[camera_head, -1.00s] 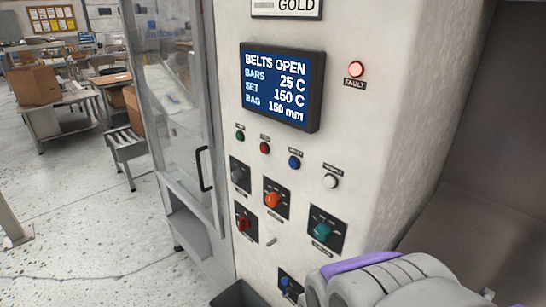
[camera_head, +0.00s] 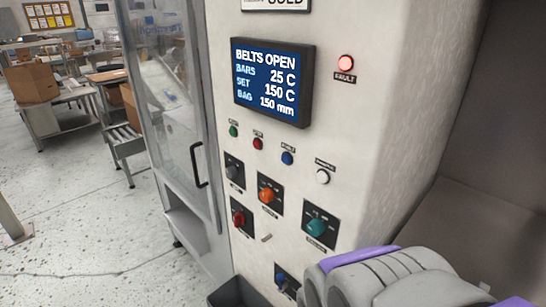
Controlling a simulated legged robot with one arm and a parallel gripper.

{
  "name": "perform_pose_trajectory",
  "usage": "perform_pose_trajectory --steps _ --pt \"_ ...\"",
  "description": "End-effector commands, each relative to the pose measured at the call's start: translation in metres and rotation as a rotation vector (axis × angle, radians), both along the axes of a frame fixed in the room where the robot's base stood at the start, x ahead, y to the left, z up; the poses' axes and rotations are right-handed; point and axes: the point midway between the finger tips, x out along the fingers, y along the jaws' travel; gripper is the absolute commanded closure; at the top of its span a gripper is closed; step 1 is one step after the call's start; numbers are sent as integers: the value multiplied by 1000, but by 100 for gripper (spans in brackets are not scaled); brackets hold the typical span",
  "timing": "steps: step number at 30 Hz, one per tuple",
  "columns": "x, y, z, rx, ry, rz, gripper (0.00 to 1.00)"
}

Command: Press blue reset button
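A small round blue button (camera_head: 287,158) sits in a row on the pale machine panel (camera_head: 350,130), under the screen. Its label above is too small to read surely. A green button (camera_head: 233,131) and a red button (camera_head: 258,143) are to its left, and a white button (camera_head: 322,177) to its right. My arm, grey with a purple band, shows at the lower right, apart from the blue button. My gripper's fingers are not in view. The screen (camera_head: 272,82) reads BELTS OPEN, BARS 25 C, SET 150 C, BAG 150 mm.
Below the buttons are an orange knob (camera_head: 267,195), a teal knob (camera_head: 316,227), a red knob (camera_head: 238,217) and a low blue knob (camera_head: 281,279). A clear-panelled door (camera_head: 170,90) stands left; open floor lies beyond.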

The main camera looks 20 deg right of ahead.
Motion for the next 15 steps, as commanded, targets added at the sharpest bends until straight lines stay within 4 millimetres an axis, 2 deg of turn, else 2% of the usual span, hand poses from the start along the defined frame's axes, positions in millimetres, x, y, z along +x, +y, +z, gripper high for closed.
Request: perform_pose_trajectory --steps 2,11,15 --pt "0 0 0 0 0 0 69" --pt "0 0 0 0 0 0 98" --pt "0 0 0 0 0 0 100"
